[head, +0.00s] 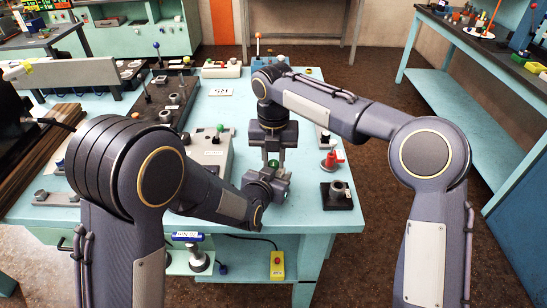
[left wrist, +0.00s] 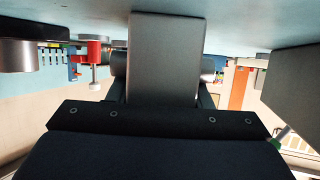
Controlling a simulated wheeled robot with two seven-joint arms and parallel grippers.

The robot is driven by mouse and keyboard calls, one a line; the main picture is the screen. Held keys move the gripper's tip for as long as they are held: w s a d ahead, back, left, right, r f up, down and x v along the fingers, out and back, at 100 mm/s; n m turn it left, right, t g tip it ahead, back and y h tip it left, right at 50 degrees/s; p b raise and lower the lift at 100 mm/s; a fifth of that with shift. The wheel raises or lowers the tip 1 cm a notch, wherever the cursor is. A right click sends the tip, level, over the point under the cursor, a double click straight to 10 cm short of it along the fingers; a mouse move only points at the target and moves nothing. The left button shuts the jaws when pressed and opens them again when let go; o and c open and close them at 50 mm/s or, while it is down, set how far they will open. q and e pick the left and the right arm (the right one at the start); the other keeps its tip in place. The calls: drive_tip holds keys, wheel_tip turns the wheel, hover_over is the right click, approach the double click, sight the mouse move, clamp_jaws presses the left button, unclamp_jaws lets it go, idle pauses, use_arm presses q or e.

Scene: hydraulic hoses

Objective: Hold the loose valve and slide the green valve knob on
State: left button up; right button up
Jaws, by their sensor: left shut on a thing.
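My left gripper (head: 268,186) reaches in from the left near the table's front edge and is shut on the loose valve. The valve is mostly hidden in the head view; in the left wrist view, a grey rounded part (left wrist: 118,66) shows behind the large finger. The green valve knob (head: 273,163) shows between the fingertips of my right gripper (head: 273,158), which points down just above the left gripper. I cannot tell whether the right fingers press on the knob, or whether the knob touches the valve.
A grey block (head: 208,152) with a green-topped lever (head: 220,127) stands left of the grippers. A red valve (head: 330,160) and a dark square base (head: 337,195) stand to the right. A yellow control box (head: 277,265) hangs below the front edge.

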drive_tip(key=shift+c, duration=0.7)
drive_tip(key=shift+m, duration=0.4)
drive_tip(key=m, duration=0.2)
drive_tip(key=shift+m, duration=2.4)
drive_tip(key=o, duration=1)
